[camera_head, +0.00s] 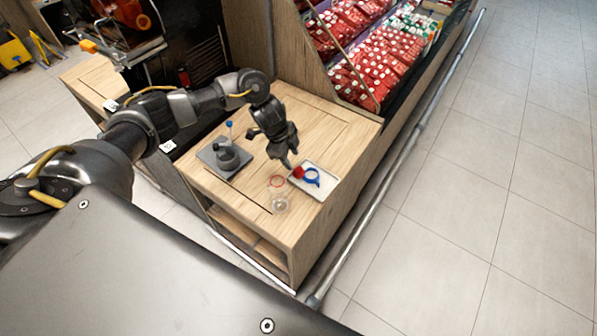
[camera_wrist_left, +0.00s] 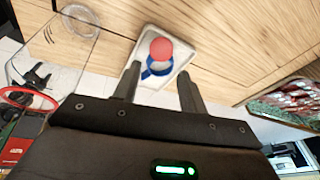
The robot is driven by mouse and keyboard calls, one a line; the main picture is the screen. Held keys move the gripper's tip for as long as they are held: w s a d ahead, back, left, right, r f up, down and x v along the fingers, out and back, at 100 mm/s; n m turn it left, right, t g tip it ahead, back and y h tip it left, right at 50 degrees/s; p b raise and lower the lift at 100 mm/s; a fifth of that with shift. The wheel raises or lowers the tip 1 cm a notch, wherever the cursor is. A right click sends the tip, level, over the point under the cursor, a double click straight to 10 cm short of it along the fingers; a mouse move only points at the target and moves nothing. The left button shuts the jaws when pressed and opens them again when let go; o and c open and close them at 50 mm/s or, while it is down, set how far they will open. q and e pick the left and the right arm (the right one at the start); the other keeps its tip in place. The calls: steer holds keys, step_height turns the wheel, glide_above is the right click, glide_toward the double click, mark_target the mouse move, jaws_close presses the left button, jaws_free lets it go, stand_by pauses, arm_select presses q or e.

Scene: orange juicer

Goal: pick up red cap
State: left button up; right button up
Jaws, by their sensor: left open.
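The red cap (camera_head: 298,172) is small and round and sits on a white tray (camera_head: 322,188) on the wooden counter. It also shows in the left wrist view (camera_wrist_left: 161,48), ahead of the fingers. My left gripper (camera_head: 289,162) is above the counter close to the cap. In the left wrist view its two fingers (camera_wrist_left: 157,88) are apart with nothing between them, pointing toward the cap and tray. My right gripper does not show.
A clear cup with a red rim (camera_head: 279,194) stands left of the tray near the counter's front edge. A dark grey device (camera_head: 226,156) with a blue-knobbed lever stands farther left. A shelf of red packets (camera_head: 375,70) rises behind the counter (camera_head: 250,200).

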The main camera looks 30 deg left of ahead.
mark_target(299, 171)
arm_select(q)
steer(key=shift+x, duration=1.15)
steer(key=shift+d+f, duration=0.15)
steer(key=shift+f, duration=0.15)
steer(key=x, duration=0.4)
steer(key=shift+w+f+p, duration=0.15)
steer(key=shift+f+p, duration=0.1)
steer(key=shift+p, duration=0.15)
steer(key=c, duration=0.7)
steer(key=shift+r, duration=0.15)
